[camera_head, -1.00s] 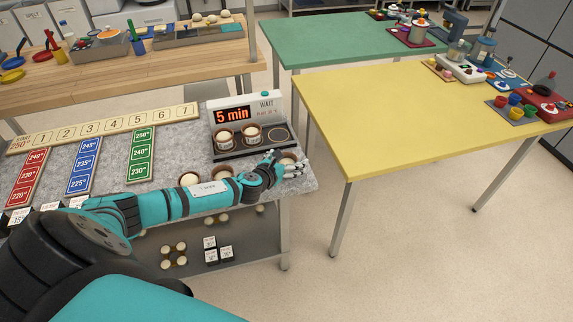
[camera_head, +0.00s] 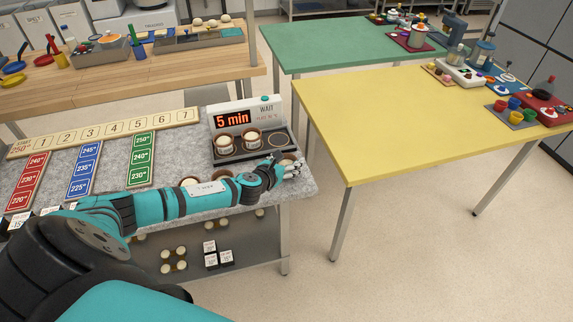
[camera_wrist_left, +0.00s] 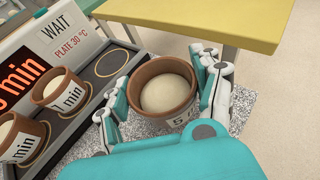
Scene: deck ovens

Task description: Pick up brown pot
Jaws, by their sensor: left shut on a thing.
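A brown pot (camera_wrist_left: 162,92) with pale dough inside and a white label on its front is between the fingers of my left gripper (camera_wrist_left: 168,98) in the left wrist view. The gripper is shut on the pot, with fingers on both sides. In the head view my left gripper (camera_head: 282,170) is at the right end of the grey counter, and the arm and fingers hide most of the pot. My right gripper is not seen in these frames.
The WAIT timer stand (camera_head: 243,116) reads "5 min". Two brown pots (camera_head: 224,144) stand on its plate, and the right ring (camera_head: 277,140) is empty. More pots are partly hidden behind my arm. A yellow table (camera_head: 410,120) stands to the right.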

